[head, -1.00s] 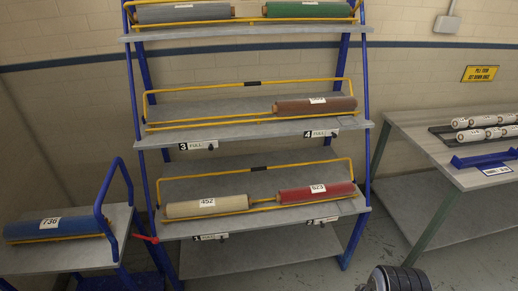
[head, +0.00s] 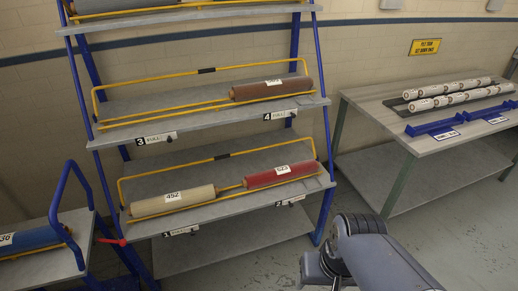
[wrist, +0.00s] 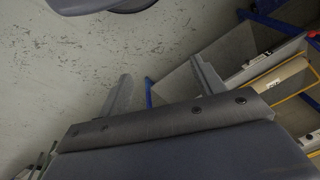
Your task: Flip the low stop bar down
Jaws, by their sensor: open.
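The low stop bar (head: 175,168) is a yellow bar with a black grip (head: 222,157) in its middle. It stands raised above the lower shelf (head: 250,203) of the blue rack, behind a cream roll marked 452 (head: 150,206) and a red roll marked 623 (head: 262,180). My gripper (wrist: 162,88) is open and empty in the wrist view, its two fingers wide apart over the floor. The rack's shelf and cream roll (wrist: 278,78) show to the right of the fingers there, apart from them. The head view shows my arm at bottom right, but not the fingers.
A similar yellow bar (head: 150,84) stands over the middle shelf with a brown roll (head: 275,89). A blue-handled cart (head: 72,215) with a blue roll is at the left. A table (head: 385,118) with white rolls stands right. The floor before the rack is clear.

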